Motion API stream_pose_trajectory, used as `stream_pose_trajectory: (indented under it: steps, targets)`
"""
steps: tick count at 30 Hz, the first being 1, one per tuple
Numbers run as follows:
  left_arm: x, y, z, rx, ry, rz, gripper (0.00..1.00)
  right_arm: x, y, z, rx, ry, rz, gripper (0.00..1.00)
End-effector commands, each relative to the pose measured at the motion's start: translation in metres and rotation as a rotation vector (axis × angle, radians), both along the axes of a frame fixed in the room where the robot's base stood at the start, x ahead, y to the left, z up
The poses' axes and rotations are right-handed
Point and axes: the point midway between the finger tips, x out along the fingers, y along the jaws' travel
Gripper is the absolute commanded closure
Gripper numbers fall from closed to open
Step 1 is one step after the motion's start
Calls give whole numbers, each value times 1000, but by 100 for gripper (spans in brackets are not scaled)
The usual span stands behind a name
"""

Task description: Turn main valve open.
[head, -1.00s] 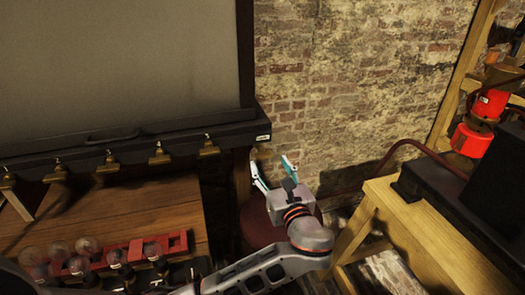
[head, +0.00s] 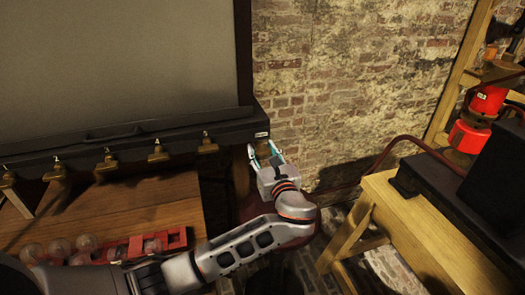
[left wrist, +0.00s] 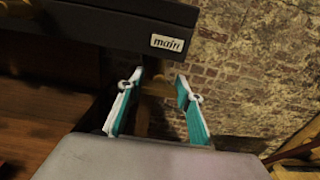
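A small white label reading "main" (left wrist: 167,43) sits at the right end of the dark rail; it also shows in the head view (head: 261,134). A dim brass-brown part (left wrist: 157,98), which looks like the main valve, shows below the label between my fingers; its handle position cannot be made out. My left gripper (head: 263,149) is open, its teal fingers pointing at the space just under the rail end. In the left wrist view the two fingers (left wrist: 159,80) stand apart, one on each side of the brownish part; contact cannot be told. My right gripper is out of view.
Several brass valves (head: 159,153) hang along the dark rail (head: 85,155) to the left. A wooden table (head: 150,205) below holds a red rack (head: 150,246) and glass jars. A dark red round vessel lies behind my arm. A wooden bench (head: 410,220) stands right.

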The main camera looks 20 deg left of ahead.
Motion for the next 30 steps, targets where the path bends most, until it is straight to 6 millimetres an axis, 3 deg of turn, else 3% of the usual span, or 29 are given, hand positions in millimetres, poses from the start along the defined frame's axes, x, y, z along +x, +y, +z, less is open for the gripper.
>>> stream_pose_trajectory:
  steps: [11,30]
  targets:
    - [-1,0,-1,-47,-29,0,86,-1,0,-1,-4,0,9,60]
    - [-2,1,-3,-409,-272,0,86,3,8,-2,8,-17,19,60]
